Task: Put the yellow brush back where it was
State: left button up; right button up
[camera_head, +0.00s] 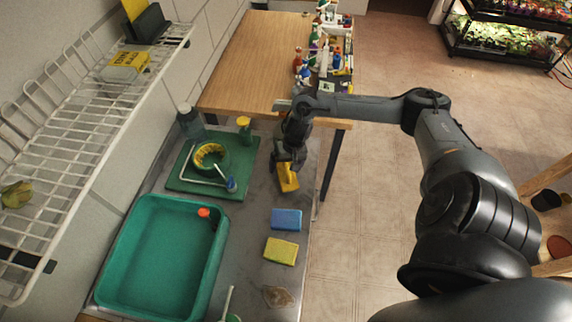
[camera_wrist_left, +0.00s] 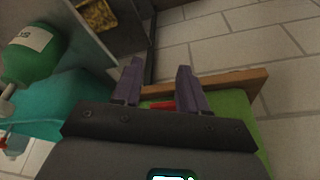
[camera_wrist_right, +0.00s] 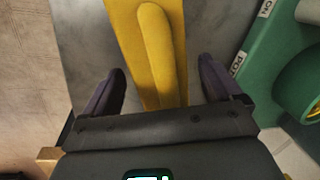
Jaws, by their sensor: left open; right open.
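The yellow brush (camera_head: 288,180) lies at the right edge of the steel counter, beyond the blue sponge. My right gripper (camera_head: 287,160) is directly over it, pointing down. In the right wrist view the brush's yellow body (camera_wrist_right: 150,45) runs between the two open fingers of my right gripper (camera_wrist_right: 163,90), with gaps on both sides. Its bristles are not visible. My left gripper (camera_wrist_left: 160,85) shows only in the left wrist view, open, with nothing between its fingertips; it is out of the head view.
A blue sponge (camera_head: 286,219) and a yellow sponge (camera_head: 281,250) lie nearer on the counter. A teal tub (camera_head: 118,256) is at left. A green mat (camera_head: 178,183) holds a round green-and-yellow item (camera_head: 210,156). A wooden table (camera_head: 252,60) with bottles stands behind.

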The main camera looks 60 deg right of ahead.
jog(key=shift+r, duration=0.35)
notch_tip(320, 180, up, 11)
jog(key=s+d+b, duration=0.1)
jog(key=shift+s+d+r, duration=0.15)
jog(key=shift+s+d, duration=0.15)
jog(key=shift+s, duration=0.1)
dwell(0.3)
